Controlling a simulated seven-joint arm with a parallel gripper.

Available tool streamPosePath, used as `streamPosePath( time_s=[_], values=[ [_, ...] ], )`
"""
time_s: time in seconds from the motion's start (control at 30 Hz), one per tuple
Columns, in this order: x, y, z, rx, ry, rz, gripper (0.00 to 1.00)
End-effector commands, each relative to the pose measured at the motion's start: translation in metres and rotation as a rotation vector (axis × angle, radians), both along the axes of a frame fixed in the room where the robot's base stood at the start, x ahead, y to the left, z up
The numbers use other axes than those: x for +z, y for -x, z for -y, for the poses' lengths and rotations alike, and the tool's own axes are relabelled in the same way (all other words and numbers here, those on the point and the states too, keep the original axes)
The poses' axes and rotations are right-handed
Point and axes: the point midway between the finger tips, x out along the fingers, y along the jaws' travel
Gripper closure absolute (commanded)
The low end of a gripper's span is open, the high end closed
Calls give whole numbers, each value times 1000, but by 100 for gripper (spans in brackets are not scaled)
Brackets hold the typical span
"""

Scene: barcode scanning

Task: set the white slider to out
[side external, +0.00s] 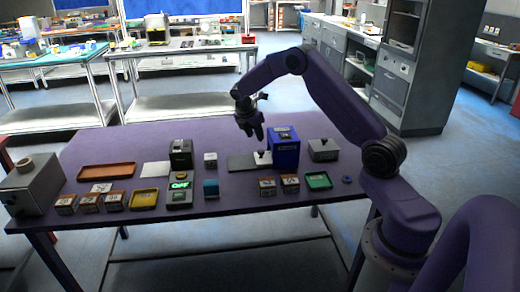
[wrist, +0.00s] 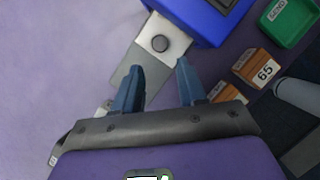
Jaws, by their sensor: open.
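The white slider (wrist: 150,32) is a pale plate with a round dark grey knob (wrist: 158,43). It lies on a grey track plate (wrist: 128,76), with one side against the blue box (wrist: 207,20). In the side external view the slider (side external: 262,158) stands beside the blue box (side external: 285,150), and its grey track (side external: 240,163) runs out to the left. My gripper (side external: 254,136) hangs fingers down above the slider and track. In the wrist view my gripper (wrist: 158,70) is open and empty, with the knob apart from the fingers and just beyond the gap between them.
Small numbered boxes (wrist: 258,68) and a green tray (side external: 318,180) lie to the right of the slider. A grey box (side external: 323,150) stands right of the blue box. A black device (side external: 181,153) and a small white box (side external: 210,159) stand left. The purple table (side external: 130,145) is clear at its back left.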

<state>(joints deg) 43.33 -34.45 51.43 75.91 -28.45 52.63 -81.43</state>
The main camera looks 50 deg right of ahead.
Motion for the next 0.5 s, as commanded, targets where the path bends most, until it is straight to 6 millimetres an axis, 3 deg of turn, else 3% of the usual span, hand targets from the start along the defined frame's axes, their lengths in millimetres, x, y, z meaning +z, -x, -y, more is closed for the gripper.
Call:
streamPosePath(
  time_s=[0.3, 0.5],
  values=[
    [-55, 1, 23, -1, 0, -2, 59],
    [-77, 0, 31, 0, 0, 0, 59]
  ],
)
